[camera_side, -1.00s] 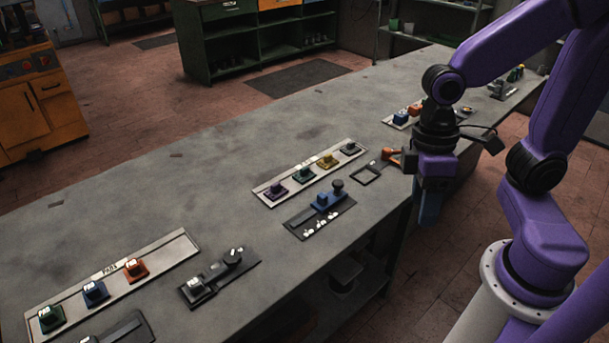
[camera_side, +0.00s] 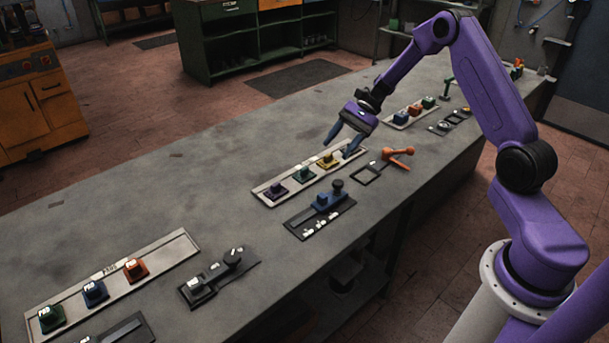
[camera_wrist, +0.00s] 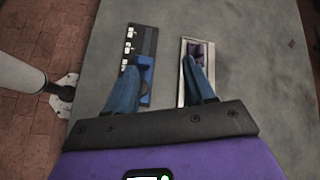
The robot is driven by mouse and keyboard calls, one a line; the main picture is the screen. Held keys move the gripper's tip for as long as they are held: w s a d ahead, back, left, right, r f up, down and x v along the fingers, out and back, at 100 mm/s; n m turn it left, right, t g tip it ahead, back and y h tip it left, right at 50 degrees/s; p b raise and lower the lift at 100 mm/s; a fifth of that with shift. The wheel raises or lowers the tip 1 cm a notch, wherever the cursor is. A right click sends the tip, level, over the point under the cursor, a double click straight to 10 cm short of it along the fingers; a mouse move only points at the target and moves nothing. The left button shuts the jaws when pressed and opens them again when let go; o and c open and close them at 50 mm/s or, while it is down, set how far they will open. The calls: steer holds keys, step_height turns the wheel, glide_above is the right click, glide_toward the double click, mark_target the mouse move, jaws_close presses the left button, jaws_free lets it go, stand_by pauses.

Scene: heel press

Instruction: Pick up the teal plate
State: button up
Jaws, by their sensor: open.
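A tray (camera_side: 262,199) in the middle of the bench holds a row of small plates with raised knobs. The teal-green plate (camera_side: 304,175) sits between a purple plate (camera_side: 276,190) and a yellow plate (camera_side: 327,162). My gripper (camera_side: 343,143) is open and empty, above the tray's far end, beyond the yellow plate. Its fingers cover the grey plate there. In the wrist view, the open fingers (camera_wrist: 162,75) point along the bench; the purple plate (camera_wrist: 199,50) shows past the right finger, and the teal plate is hidden.
A dark fixture (camera_side: 298,228) with a blue block and knob stands on the near side of the tray. An orange-handled clamp (camera_side: 398,157) sits to the right. Another tray (camera_side: 399,126) stands farther back, and one (camera_side: 75,294) lies at front left.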

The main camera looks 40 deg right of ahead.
steer(key=w+d+f+m+t, duration=0.2)
steer(key=d+m+t, duration=0.1)
steer(key=d, duration=0.3)
steer(key=w+d+f+m+t, duration=0.1)
steer(key=d+f+m+t, duration=0.15)
steer(key=d, duration=0.45)
steer(key=m, duration=0.1)
glide_toward(308, 167)
steer(key=shift+y, duration=0.4)
steer(key=x, duration=0.8)
steer(key=shift+w+a+f, duration=0.1)
steer(key=shift+w+f, duration=0.15)
steer(key=shift+f, duration=0.15)
jaws_close()
